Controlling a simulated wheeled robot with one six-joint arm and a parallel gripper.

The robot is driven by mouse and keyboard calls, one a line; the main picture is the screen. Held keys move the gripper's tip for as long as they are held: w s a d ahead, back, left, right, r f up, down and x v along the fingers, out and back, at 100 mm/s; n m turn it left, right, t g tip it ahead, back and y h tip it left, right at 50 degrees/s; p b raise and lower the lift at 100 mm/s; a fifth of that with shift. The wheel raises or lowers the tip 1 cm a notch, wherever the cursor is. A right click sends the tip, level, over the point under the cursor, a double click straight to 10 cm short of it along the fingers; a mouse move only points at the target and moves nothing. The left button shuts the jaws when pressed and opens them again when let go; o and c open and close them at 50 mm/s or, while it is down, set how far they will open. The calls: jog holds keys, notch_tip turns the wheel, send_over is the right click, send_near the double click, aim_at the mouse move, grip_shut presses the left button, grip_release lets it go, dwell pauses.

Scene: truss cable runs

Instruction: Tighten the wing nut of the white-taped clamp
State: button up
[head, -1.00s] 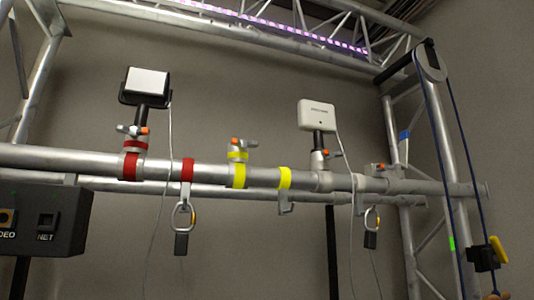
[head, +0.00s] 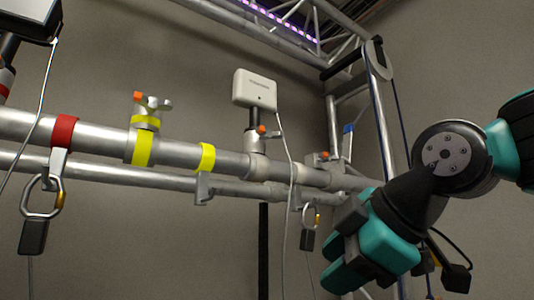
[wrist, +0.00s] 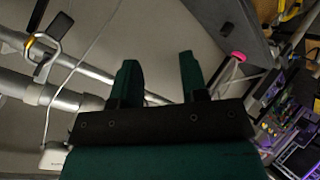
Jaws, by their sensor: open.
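In the head view a pale-banded clamp (head: 256,143) with an orange-tipped wing nut (head: 262,130) stands on the silver pipe (head: 180,152), under a white box. Its white tape is hard to tell from bare metal. A second orange-tipped clamp (head: 325,160) sits farther right; its tape colour is unclear. My gripper (head: 338,264) is at the lower right, below the pipe and apart from both clamps. In the wrist view my gripper (wrist: 160,80) is open, with nothing between its fingers. No wing nut can be made out there.
A yellow-taped clamp (head: 142,140) and red tape (head: 64,130) are farther left. Carabiners (head: 308,225) and a thin white cable hang below the pipe. The white box (head: 255,88) stands above. A truss upright (head: 382,130) with a rope is behind my arm.

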notch_tip(320, 180, up, 9)
jog(key=n+t+y, duration=0.1)
jog(key=n+t, duration=0.2)
jog(key=n+t+y, duration=0.2)
jog(key=n+t, duration=0.1)
jog(key=n, duration=0.1)
send_near(273, 130)
jog(key=p+x, duration=0.6)
jog(key=x, duration=0.4)
jog(key=shift+p, duration=0.3)
jog(key=shift+w+a, duration=0.35)
jog(key=shift+w, duration=0.15)
jog(key=shift+f, duration=0.1)
grip_shut()
